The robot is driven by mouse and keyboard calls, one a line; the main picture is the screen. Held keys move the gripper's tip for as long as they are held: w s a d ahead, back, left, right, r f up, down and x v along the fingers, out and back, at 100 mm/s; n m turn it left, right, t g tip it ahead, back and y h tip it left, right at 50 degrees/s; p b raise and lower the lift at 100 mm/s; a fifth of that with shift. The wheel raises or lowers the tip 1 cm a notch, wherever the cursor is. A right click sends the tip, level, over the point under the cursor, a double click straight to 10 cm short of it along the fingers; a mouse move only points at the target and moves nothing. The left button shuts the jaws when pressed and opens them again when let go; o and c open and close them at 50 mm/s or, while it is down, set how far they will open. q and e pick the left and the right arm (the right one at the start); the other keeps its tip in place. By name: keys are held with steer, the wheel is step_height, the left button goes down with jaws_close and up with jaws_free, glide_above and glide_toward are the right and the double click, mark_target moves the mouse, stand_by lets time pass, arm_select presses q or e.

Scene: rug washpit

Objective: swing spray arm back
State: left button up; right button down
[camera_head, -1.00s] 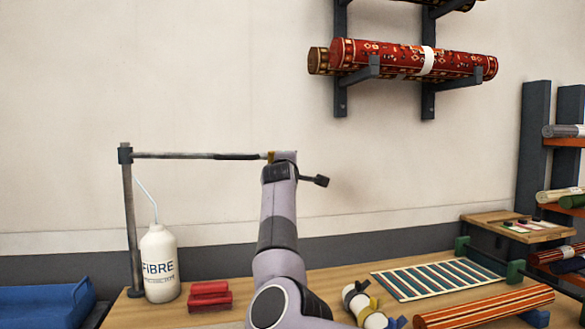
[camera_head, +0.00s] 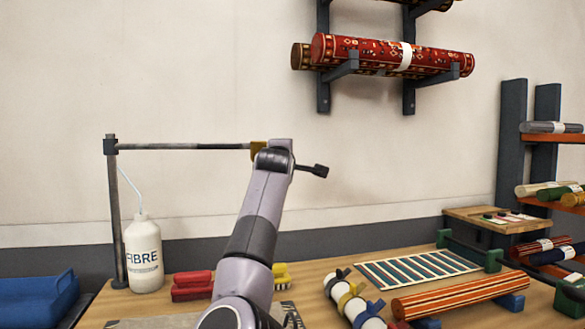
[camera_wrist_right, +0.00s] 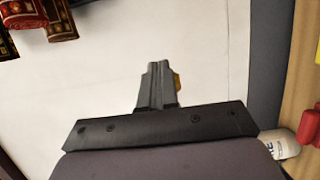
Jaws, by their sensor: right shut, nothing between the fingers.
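The spray arm (camera_head: 185,147) is a thin grey bar. It runs level from the top of an upright post (camera_head: 114,215) at the left toward the right, with a brass-yellow end piece (camera_head: 257,149). My right arm's far end is at that end piece in the head view and partly covers it. In the wrist view my right gripper (camera_wrist_right: 157,78) is shut and empty, with a bit of the yellow piece (camera_wrist_right: 177,82) showing just beside or behind its fingers. Whether they touch is unclear. My left gripper is not in view.
A white FIBRE bottle (camera_head: 144,255) stands by the post, with red brushes (camera_head: 192,286) nearby on the bench. A striped rug (camera_head: 415,268) and rolled rugs lie right. A wall rack holds a red roll (camera_head: 390,57). A blue bin (camera_head: 38,298) is at left.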

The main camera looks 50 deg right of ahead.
steer(key=shift+s+a+b, duration=0.25)
steer(key=shift+s+a, duration=0.05)
steer(key=shift+s, duration=0.4)
steer(key=shift+s+a+b, duration=0.25)
steer(key=shift+s+a, duration=0.05)
steer(key=shift+s, duration=0.45)
steer(key=shift+s+a+b, duration=0.25)
steer(key=shift+s+a, duration=0.05)
steer(key=shift+s, duration=0.4)
steer(key=shift+f, duration=0.1)
